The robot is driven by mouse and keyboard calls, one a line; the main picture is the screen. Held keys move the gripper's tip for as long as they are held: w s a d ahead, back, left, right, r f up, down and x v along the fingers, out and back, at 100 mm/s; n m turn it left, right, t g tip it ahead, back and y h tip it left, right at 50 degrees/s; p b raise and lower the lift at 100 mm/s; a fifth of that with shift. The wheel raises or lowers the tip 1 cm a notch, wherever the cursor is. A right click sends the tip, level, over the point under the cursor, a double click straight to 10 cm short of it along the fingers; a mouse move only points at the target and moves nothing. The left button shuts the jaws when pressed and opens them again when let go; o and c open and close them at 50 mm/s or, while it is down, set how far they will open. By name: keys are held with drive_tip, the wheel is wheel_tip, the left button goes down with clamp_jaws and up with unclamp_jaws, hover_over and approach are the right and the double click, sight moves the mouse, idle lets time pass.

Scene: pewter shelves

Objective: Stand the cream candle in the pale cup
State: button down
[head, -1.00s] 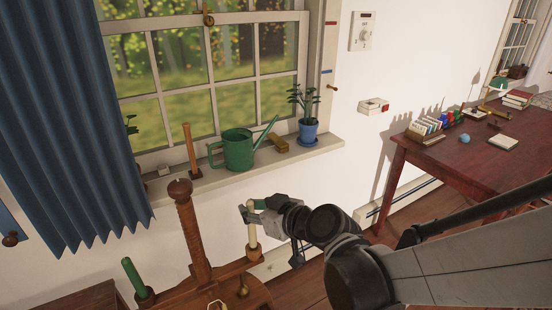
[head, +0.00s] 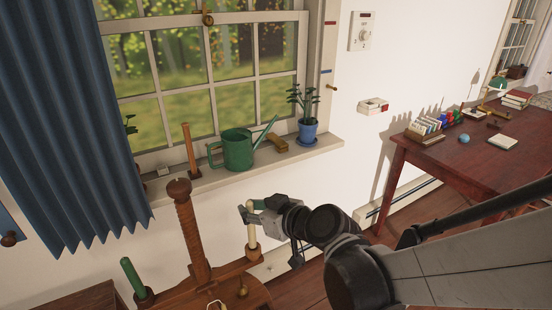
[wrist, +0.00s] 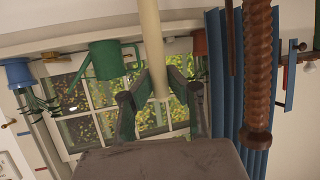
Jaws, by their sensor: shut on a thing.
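The cream candle (head: 252,236) is upright at the right arm of a brown wooden candle stand (head: 198,240). My gripper (head: 250,212) is shut on its upper part. Its lower end is at the brown cup (head: 254,253) on that arm; I cannot tell whether it is seated. In the wrist view, the cream candle (wrist: 149,35) runs between the two fingers of my gripper (wrist: 160,92). A green candle (head: 132,276) stands in the left cup (head: 145,297) of the stand. I cannot make out a clearly pale cup.
The stand's twisted post (head: 193,225) rises left of my gripper. A blue curtain (head: 75,120) hangs at left.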

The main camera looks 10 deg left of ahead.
drive_tip(key=shift+f+b, duration=1.3)
drive_tip(key=shift+f, duration=0.1)
idle(0.8)
idle(0.4)
drive_tip(key=c, duration=1.7)
unclamp_jaws()
drive_tip(key=shift+o, duration=0.2)
drive_tip(key=s+d+r+m+h+p, duration=0.1)
drive_tip(key=s+d+r+m+h, duration=0.1)
drive_tip(key=d, duration=0.8)
drive_tip(key=s+d+r+m+g+h+p, duration=0.1)
drive_tip(key=s+d+r+m+h, duration=0.1)
drive_tip(key=s+d+m+h, duration=0.2)
drive_tip(key=s+d+r+m+h+p, duration=0.2)
drive_tip(key=s+d, duration=0.6)
drive_tip(key=d, duration=0.9)
drive_tip(key=shift+s+d+r+m+h, duration=0.2)
drive_tip(key=shift+r+m+h, duration=0.2)
drive_tip(key=shift+m+h, duration=0.75)
